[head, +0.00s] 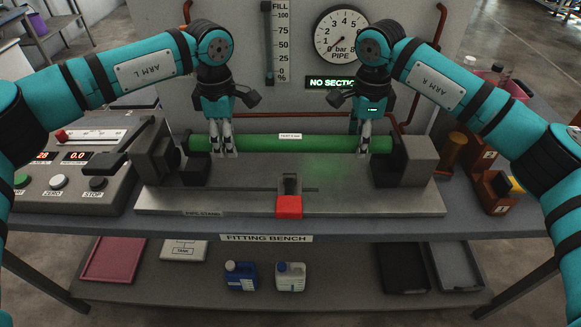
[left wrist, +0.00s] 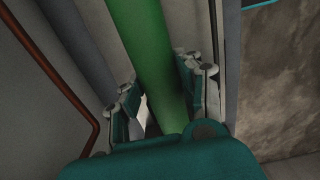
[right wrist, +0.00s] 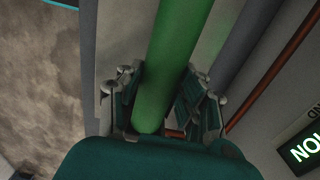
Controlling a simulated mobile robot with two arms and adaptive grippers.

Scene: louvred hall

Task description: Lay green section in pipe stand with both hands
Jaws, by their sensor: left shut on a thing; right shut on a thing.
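The green section (head: 262,144) is a long green pipe with a white label at its middle. It lies level across the pipe stand (head: 345,204), between the end blocks. My left gripper (head: 222,152) is shut on it left of the label, and my right gripper (head: 364,150) is shut on it near its right end. The green section also runs between the fingers in the left wrist view (left wrist: 145,50) and the right wrist view (right wrist: 172,60). Dark supports (head: 195,173) stand below its ends; I cannot tell whether it touches them.
A red latch (head: 289,207) sits at the stand's front middle. A control box (head: 62,180) with buttons is at left, and a rack (head: 490,188) at right. Behind are a gauge (head: 342,36) and a sign reading "NO SECTI…" (head: 331,83). Bottles (head: 290,277) and trays fill the lower shelf.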

